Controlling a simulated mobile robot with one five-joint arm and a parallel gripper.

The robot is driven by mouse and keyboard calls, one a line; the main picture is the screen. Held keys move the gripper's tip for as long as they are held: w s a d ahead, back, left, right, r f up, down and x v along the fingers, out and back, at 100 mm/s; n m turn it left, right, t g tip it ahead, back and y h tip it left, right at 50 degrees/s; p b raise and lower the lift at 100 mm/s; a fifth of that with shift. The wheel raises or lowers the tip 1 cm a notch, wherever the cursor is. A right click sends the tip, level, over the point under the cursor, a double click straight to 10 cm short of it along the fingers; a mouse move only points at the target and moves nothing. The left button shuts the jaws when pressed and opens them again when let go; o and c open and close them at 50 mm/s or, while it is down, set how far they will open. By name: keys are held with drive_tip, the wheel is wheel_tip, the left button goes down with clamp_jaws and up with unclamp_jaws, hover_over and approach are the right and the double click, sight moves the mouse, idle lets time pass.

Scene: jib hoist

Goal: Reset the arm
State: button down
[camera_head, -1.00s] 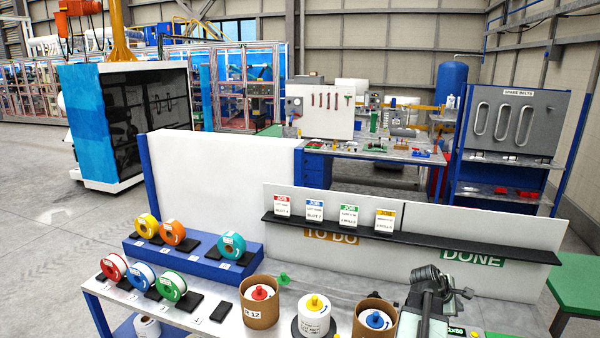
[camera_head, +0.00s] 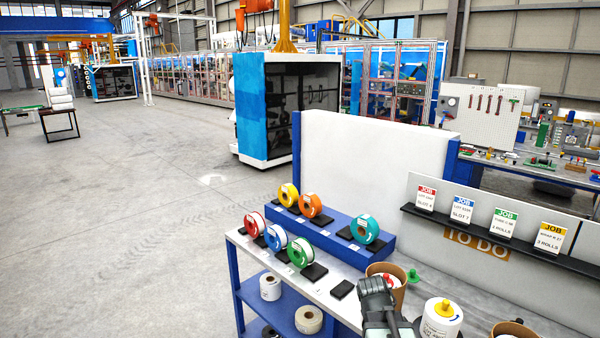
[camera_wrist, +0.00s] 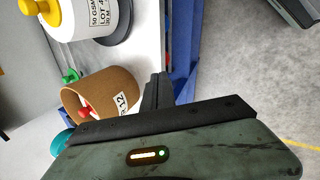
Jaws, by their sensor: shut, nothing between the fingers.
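My gripper (camera_wrist: 158,88) shows in the wrist view as two dark fingers, close together with nothing between them. Beyond them is the workbench's blue edge; a brown cardboard core (camera_wrist: 92,92) with a red plug stands just left of the fingers in the picture. In the head view my dark grey arm (camera_head: 385,310) rises at the bottom edge, in front of the bench. It partly hides the brown core (camera_head: 398,292) there. The fingers cannot be made out in the head view.
Coloured tape rolls, including a yellow one (camera_head: 288,195) and a red one (camera_head: 254,224), stand on the bench's left. A white roll with a yellow plug (camera_head: 441,318) stands right of my arm. Job cards line a black ledge (camera_head: 480,232). The floor (camera_head: 130,220) at left is open.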

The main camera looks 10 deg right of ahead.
drive_tip(key=s+a+f+m+g+y, duration=0.1)
drive_tip(key=s+a+m, duration=0.3)
drive_tip(key=a, duration=0.3)
drive_tip(key=s+a+f+m+g+y, duration=0.2)
drive_tip(key=s+a+m, duration=0.1)
drive_tip(key=a+m, duration=0.3)
drive_tip(key=shift+s+a+y, duration=0.3)
drive_tip(key=shift+s+a, duration=0.05)
drive_tip(key=shift+a, duration=0.3)
drive_tip(key=shift+f, duration=0.1)
